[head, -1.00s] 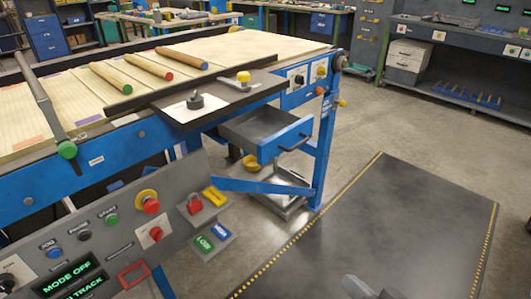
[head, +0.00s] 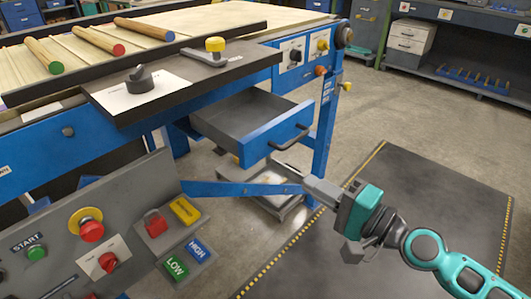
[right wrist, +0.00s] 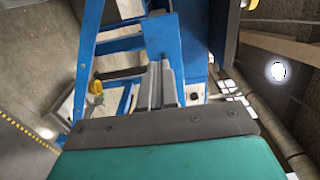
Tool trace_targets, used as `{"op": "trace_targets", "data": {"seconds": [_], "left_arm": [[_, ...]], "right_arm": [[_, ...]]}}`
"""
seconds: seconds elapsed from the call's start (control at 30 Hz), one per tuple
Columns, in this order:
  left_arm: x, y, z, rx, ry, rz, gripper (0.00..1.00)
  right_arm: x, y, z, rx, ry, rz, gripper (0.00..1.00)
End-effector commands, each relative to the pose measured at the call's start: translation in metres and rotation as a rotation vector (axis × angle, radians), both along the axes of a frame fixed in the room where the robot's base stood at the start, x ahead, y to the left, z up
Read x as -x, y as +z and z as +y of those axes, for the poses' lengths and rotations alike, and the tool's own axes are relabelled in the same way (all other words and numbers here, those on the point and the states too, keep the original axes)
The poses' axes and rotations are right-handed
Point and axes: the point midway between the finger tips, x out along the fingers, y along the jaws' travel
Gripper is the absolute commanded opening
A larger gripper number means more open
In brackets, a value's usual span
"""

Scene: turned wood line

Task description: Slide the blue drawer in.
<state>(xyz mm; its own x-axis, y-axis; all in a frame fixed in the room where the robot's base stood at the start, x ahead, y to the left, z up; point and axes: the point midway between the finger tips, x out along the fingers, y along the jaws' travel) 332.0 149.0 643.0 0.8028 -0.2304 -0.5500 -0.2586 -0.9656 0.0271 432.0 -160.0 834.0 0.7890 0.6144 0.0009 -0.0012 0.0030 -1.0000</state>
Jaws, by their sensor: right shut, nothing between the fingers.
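The blue drawer (head: 262,142) sticks out from under the right end of the workbench in the head view. Its grey tray is open and looks empty, and a dark bar handle (head: 290,138) is on its front. My right gripper (head: 281,163) is shut and empty. Its fingertips are just below and in front of the drawer front in the picture; I cannot tell whether they touch it. In the right wrist view the shut fingers (right wrist: 160,84) point towards blue metal parts. My left gripper is not in view.
The blue bench leg (head: 325,135) stands right of the drawer, with a crossbar (head: 235,188) below. A control panel (head: 130,205) with buttons is at the lower left. A dark floor mat (head: 430,185) lies clear on the right. Wooden rods (head: 145,29) lie on the bench top.

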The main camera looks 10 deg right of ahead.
Motion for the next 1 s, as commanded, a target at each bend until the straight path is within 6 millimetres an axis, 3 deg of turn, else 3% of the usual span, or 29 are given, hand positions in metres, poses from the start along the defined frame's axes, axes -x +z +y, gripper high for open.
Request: {"op": "trace_targets", "data": {"seconds": [0.03, 0.3, 0.6, 1.0], "left_arm": [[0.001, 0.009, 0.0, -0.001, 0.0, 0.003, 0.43], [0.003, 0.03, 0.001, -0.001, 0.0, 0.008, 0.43], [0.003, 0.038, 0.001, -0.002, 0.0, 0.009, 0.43], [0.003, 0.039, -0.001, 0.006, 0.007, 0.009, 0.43]], "right_arm": [[-0.007, 0.007, 0.005, -0.002, 0.0, -0.002, 0.0], [-0.047, 0.007, 0.037, -0.002, 0.0, -0.004, 0.0], [-0.086, 0.002, 0.068, 0.002, 0.002, -0.003, 0.0], [-0.097, 0.0, 0.076, 0.003, 0.001, -0.001, 0.0]]}}
